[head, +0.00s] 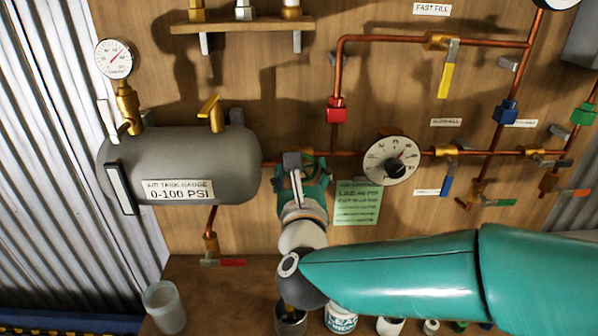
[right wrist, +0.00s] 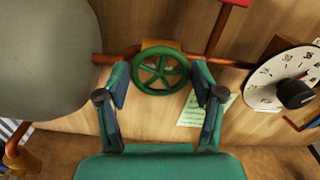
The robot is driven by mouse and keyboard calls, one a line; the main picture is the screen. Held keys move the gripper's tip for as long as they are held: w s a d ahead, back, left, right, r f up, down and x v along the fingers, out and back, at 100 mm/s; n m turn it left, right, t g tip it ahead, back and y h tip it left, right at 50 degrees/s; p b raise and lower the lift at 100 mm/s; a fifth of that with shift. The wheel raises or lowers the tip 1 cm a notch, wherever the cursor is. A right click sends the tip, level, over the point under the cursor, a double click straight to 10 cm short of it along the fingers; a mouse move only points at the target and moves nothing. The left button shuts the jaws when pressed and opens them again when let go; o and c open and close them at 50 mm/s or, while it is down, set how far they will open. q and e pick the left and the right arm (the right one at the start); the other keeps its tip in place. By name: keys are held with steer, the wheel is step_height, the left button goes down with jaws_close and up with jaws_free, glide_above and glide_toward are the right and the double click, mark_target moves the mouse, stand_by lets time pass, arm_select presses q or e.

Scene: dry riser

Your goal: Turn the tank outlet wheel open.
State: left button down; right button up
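The tank outlet wheel (right wrist: 160,72) is a green spoked handwheel on a brass valve body in the copper pipe, just right of the grey tank (head: 182,165). In the right wrist view it faces me between the two fingers of my right gripper (right wrist: 160,88). The fingers stand apart on either side of the rim, with a gap showing on each side, so the gripper is open. In the head view my right gripper (head: 302,178) reaches up to the pipe and mostly hides the wheel. My left gripper is in neither view.
A round black-and-white dial (head: 390,160) sits right of the wheel, with a green note (head: 357,203) below. The tank gauge (head: 114,58) is at upper left. A yellow lever (head: 446,78) and blue lever (head: 447,182) are further right. Cans and a cup (head: 165,307) stand below.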

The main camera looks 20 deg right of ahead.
steer(key=shift+a, duration=0.15)
steer(key=c, duration=0.3)
steer(key=shift+c, duration=0.2)
steer(key=shift+f, duration=0.1)
